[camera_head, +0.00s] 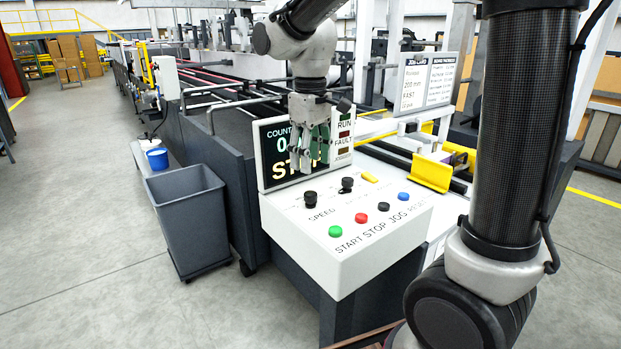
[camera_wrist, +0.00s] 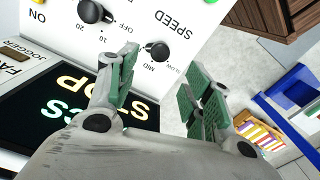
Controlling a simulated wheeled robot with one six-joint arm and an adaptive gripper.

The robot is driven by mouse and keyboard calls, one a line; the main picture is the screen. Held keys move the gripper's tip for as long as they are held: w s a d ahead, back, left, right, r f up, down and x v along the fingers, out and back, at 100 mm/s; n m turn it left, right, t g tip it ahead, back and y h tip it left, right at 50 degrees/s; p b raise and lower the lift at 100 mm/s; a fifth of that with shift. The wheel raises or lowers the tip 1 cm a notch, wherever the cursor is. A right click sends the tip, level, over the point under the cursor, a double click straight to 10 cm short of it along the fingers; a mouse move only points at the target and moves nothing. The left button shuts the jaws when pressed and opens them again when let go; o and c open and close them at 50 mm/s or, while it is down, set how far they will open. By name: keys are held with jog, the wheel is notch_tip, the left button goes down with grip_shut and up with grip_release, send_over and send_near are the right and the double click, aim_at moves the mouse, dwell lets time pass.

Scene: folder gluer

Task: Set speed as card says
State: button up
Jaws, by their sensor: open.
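The speed knob (camera_head: 310,198) is a black knob on the white sloped console (camera_head: 345,225), above the word SPEED. The same knob (camera_wrist: 157,50) shows upside down in the wrist view, with SLOW and MID beside it; its exact setting I cannot make out. My gripper (camera_head: 310,162) is open and empty above the knob, in front of the display (camera_head: 268,155), which reads STOP. In the wrist view my gripper's fingers (camera_wrist: 158,72) are spread, with the knob beyond them, apart from both. The job card (camera_head: 412,85) stands at the back; one line appears to read FAST.
A second knob (camera_head: 347,184) sits right of the speed knob, near a yellow switch (camera_head: 370,177). Green (camera_head: 335,231), red (camera_head: 361,218), black (camera_head: 384,207) and blue (camera_head: 404,197) buttons line the front. A grey bin (camera_head: 187,215) stands left on open floor.

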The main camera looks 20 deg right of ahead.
jog(key=shift+r, duration=1.8)
jog(key=s+d+f+m+t, duration=0.1)
jog(key=s+d+m+t, duration=0.1)
jog(key=s+d, duration=0.5)
jog(key=s+d+m+t, duration=0.2)
jog(key=s+d+m, duration=0.2)
jog(key=s+d, duration=0.3)
jog(key=shift+s+d+f, duration=0.2)
jog(key=shift+s+f, duration=0.15)
jog(key=shift+s, duration=2.2)
